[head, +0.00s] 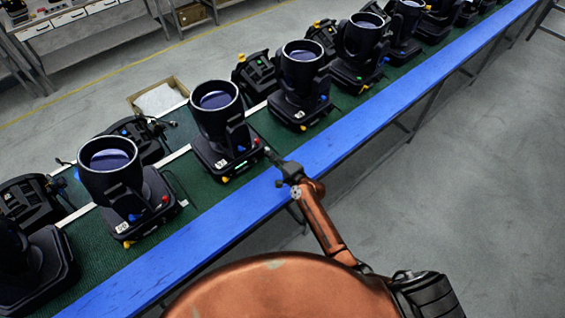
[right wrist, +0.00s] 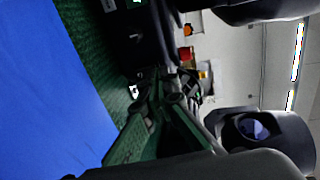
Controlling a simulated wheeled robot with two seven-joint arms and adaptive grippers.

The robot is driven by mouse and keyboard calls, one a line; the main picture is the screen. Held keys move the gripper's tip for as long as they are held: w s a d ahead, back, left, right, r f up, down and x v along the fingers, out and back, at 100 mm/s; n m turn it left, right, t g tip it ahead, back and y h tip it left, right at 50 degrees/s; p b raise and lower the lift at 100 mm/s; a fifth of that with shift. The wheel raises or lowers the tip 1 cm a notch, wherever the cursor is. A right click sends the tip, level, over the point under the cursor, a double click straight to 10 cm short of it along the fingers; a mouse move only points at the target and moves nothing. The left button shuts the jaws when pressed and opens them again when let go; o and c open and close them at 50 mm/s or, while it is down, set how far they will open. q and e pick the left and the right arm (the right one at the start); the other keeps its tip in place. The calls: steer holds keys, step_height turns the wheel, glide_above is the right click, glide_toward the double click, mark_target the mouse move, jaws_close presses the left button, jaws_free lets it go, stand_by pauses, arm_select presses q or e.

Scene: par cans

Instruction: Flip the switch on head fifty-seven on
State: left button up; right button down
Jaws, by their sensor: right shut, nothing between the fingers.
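The nearest moving-head light to my right gripper (head: 268,152) is a black head (head: 217,115) with a round lens facing up. Its white number label (head: 220,164) is too small to read for certain. Its base side shows a lit green strip (head: 241,166) and small blue and red parts (head: 257,141). My right gripper is shut and empty, its tip close to that side of the base; contact cannot be told. In the right wrist view the gripper fingers (right wrist: 165,92) point toward dark housing with a red part (right wrist: 185,53). The switch cannot be made out. My left gripper is not in view.
Similar heads stand along the green conveyor on both sides, one (head: 110,170) to the left and one (head: 300,70) to the right. A blue rail (head: 335,140) edges the conveyor beneath my arm. An open carton (head: 158,97) lies behind. The floor at right is clear.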

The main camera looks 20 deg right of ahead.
arm_select(q)
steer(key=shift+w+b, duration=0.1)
steer(key=shift+b, duration=0.2)
arm_select(e)
steer(key=r+v, duration=0.3)
steer(key=v, duration=0.9)
steer(key=shift+w, duration=0.25)
